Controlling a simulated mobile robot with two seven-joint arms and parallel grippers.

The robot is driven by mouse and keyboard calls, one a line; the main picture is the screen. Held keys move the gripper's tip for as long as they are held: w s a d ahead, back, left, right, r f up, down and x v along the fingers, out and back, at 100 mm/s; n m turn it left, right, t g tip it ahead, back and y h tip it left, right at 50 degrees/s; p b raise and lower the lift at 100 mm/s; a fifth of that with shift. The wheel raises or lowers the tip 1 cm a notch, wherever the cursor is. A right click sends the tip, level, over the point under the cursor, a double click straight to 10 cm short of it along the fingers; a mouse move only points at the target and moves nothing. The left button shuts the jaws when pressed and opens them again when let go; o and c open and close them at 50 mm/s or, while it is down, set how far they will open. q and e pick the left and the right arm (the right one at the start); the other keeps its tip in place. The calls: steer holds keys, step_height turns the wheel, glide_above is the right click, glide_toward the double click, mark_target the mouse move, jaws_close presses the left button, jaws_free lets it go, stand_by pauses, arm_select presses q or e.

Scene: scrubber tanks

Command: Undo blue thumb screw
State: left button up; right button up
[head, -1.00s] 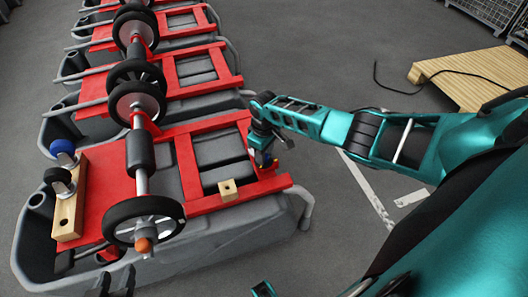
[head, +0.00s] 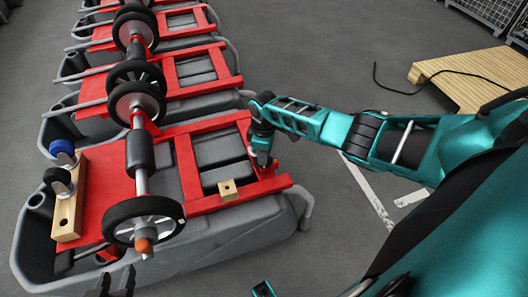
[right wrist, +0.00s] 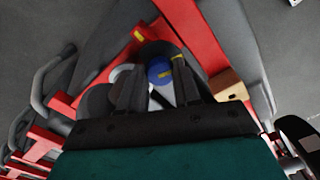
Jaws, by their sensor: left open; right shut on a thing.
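The blue thumb screw (right wrist: 159,71), with a yellow mark beside it, shows between the fingers of my right gripper in the right wrist view. My right gripper (head: 263,160) is shut on it at the right edge of the nearest red frame (head: 215,202). In the head view the gripper hides the screw. My left gripper (head: 118,281) is open and empty at the bottom left, just in front of the nearest tank. Only its dark fingers show.
The nearest grey scrubber tank (head: 235,231) carries a wheeled axle (head: 141,183), a small wooden block (head: 228,190) and a longer wooden block (head: 69,215). More tanks stand behind.

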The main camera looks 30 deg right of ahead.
steer(key=shift+s+f, duration=0.1)
steer(key=shift+f, duration=0.05)
steer(key=o, duration=0.8)
steer(key=shift+o, duration=1.3)
steer(key=shift+m, duration=0.3)
